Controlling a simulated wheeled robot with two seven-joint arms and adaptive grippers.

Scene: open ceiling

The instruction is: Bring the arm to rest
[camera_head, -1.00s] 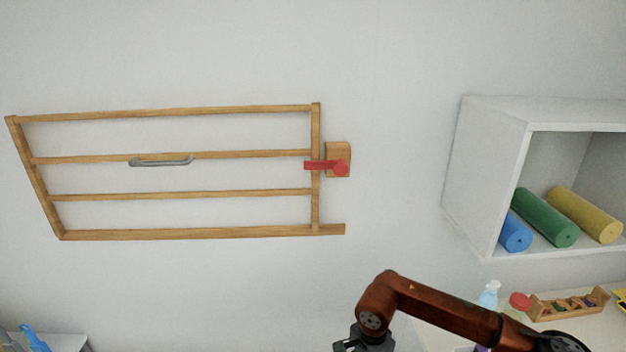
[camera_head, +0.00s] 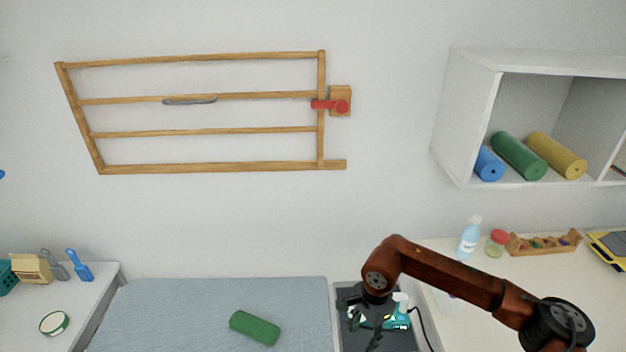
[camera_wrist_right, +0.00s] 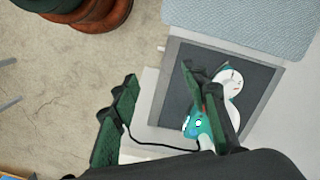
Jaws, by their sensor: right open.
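My right arm comes in from the lower right of the head view and bends down at its elbow. My right gripper (camera_head: 372,330) points down in front of a dark panel, partly cut by its own links. In the right wrist view the right gripper (camera_wrist_right: 165,120) has its dark green fingers spread apart, with nothing between them. A teal and white item (camera_wrist_right: 212,112) on the dark panel (camera_wrist_right: 172,90) lies behind one finger; I cannot tell whether they touch. My left gripper is not in view.
A padded grey-blue surface (camera_head: 200,300) holds a green roll (camera_head: 255,328). A white counter (camera_head: 470,330) at right bears a spray bottle (camera_head: 468,238) and a wooden tray (camera_head: 543,245). A wall shelf (camera_head: 465,120) holds rolls. A wooden gate (camera_head: 210,168) hangs on the wall.

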